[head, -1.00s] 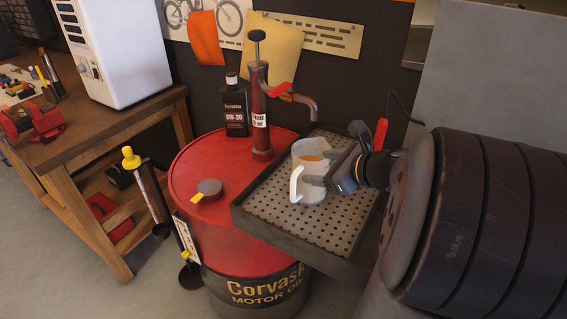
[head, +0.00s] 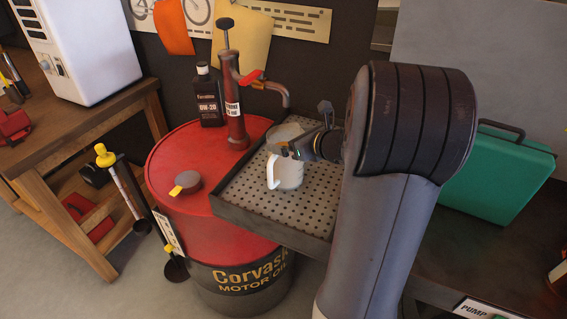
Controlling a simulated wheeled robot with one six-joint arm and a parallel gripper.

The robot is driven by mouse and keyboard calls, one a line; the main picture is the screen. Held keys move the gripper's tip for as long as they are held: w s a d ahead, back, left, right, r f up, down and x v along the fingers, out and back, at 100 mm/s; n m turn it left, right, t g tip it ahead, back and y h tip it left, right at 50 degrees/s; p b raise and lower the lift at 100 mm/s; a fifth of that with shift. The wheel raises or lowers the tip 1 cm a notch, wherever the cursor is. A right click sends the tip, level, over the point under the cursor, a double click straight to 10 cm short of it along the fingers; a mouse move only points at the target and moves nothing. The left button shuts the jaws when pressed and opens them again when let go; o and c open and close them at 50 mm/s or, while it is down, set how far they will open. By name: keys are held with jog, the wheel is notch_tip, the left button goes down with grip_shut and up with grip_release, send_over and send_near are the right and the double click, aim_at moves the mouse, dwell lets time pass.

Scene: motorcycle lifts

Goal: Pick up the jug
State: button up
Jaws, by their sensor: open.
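The jug (head: 287,176) is a pale, translucent cup-like vessel with a white handle on its left side. My gripper (head: 288,151) comes in from the right and is open. Its fingers overlap the upper part of the jug in the picture. I cannot tell whether they touch it or lie on both sides of it.
The red oil drum (head: 188,150) holds a hand pump (head: 234,115), a dark oil bottle (head: 208,98) and a round cap (head: 188,182). A green case (head: 500,172) is at the right. A wooden workbench (head: 95,130) stands left.

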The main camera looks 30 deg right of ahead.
jog(key=shift+x, duration=0.8)
jog(key=c, duration=1.7)
jog(key=shift+w+r, duration=0.1)
jog(key=shift+r, duration=0.05)
jog(key=shift+c, duration=0.4)
jog(key=shift+r, duration=0.2)
